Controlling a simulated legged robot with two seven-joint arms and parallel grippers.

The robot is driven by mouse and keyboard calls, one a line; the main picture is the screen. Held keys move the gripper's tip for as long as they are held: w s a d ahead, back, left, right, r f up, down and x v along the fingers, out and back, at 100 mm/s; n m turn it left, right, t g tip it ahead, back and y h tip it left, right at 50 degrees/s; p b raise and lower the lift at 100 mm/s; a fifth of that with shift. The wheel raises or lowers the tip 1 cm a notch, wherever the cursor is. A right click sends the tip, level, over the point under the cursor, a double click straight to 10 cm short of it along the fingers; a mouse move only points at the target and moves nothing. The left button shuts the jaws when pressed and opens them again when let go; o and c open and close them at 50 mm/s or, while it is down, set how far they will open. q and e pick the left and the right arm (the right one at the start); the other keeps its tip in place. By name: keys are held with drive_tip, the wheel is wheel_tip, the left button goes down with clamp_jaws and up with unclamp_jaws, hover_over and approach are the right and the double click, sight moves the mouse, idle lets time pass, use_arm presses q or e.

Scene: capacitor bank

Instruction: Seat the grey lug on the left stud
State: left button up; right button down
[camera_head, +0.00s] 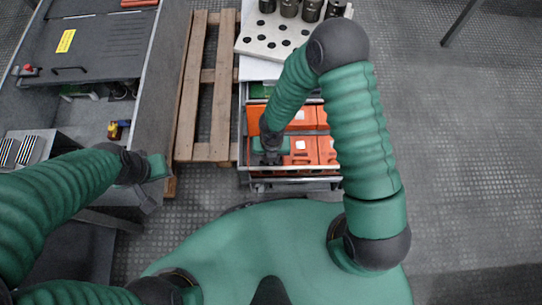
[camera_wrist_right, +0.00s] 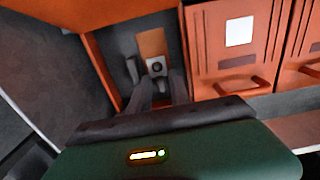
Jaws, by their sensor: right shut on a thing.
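The grey lug (camera_wrist_right: 157,67) looks like a small pale square piece with a dark round hole. It shows at the tips of my right gripper (camera_wrist_right: 160,86), whose dark fingers are shut on it. In the head view my right gripper (camera_head: 270,150) reaches down at the left of the orange units, its fingertips hidden. I cannot make out the left stud, or whether the lug touches one. My left gripper (camera_head: 155,167) is over the edge of the grey cabinet at left, its fingers not clear.
Orange units (camera_head: 302,150) with handles fill the open drawer (camera_head: 300,178), close beside my right gripper; they also show in the wrist view (camera_wrist_right: 235,50). A white perforated board (camera_head: 262,38) with dark cylinders is behind. A wooden pallet (camera_head: 207,95) lies left.

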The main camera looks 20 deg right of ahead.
drive_tip(key=shift+f, duration=0.1)
idle(0.6)
drive_tip(key=c, duration=1.1)
unclamp_jaws()
wheel_tip(320, 180, up, 17)
drive_tip(key=p, duration=1.1)
drive_tip(key=s+d+r+m+t, duration=0.1)
drive_tip(key=d+r+m, duration=0.3)
drive_tip(key=m, duration=0.6)
drive_tip(key=s+d+r+m+t, duration=0.1)
drive_tip(key=d+r+m, duration=0.1)
drive_tip(key=r+m, duration=0.65)
drive_tip(key=s+d+r+m+t, duration=0.1)
drive_tip(key=s+d+r+m, duration=0.15)
drive_tip(key=m, duration=1.05)
drive_tip(key=shift+m, duration=0.65)
drive_tip(key=r+p, duration=2.5)
drive_tip(key=r, duration=0.1)
drive_tip(key=shift+w, duration=0.35)
